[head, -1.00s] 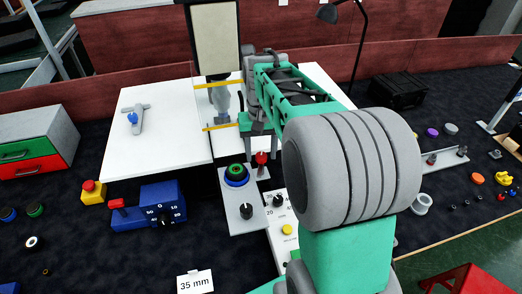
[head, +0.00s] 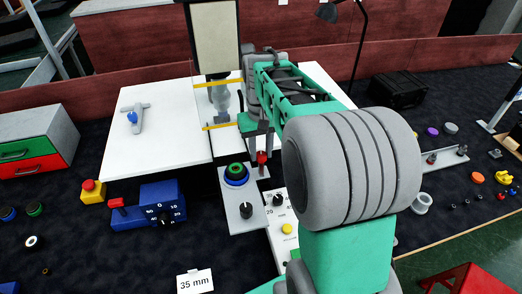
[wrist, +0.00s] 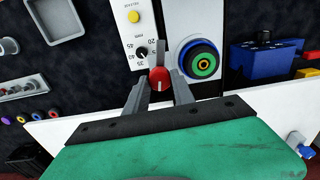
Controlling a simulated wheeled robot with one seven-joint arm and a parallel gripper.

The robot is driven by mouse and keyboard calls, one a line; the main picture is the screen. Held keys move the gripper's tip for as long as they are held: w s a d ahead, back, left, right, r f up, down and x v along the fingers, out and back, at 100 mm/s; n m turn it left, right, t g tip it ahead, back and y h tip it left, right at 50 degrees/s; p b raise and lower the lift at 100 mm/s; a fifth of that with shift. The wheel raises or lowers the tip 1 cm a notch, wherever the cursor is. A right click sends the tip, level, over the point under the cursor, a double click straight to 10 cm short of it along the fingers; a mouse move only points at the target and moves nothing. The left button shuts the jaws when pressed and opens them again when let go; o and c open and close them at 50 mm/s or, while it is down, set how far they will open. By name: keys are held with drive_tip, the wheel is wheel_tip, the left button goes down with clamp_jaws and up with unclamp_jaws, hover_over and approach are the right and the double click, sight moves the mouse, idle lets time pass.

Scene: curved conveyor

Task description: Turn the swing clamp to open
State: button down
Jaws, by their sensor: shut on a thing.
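The swing clamp (wrist: 160,79) shows in the wrist view as a red, rounded piece with a narrow grey arm pointing up in the picture. My gripper (wrist: 160,88) has one finger on each side of the red piece and is shut on it. In the head view the red part of the clamp (head: 262,158) shows just below my gripper (head: 258,148), beside the grey plate with the green and blue ring. My fingers and arm hide part of the clamp there.
A green-and-blue ringed piece (wrist: 200,62) is close to the right of the clamp in the wrist view. A dial panel (wrist: 137,35) with a yellow button is to the left. White boards (head: 160,150) lie behind, and a blue dial box (head: 162,205) stands to the left.

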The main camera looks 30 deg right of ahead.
sight(260, 154)
drive_tip(key=n, duration=0.2)
drive_tip(key=shift+n, duration=0.4)
drive_tip(key=c, duration=1.1)
unclamp_jaws()
drive_tip(key=shift+o, duration=0.2)
wheel_tip(260, 154, up, 8)
drive_tip(key=shift+f+b, duration=0.1)
drive_tip(key=shift+b, duration=0.5)
drive_tip(key=shift+a, duration=0.1)
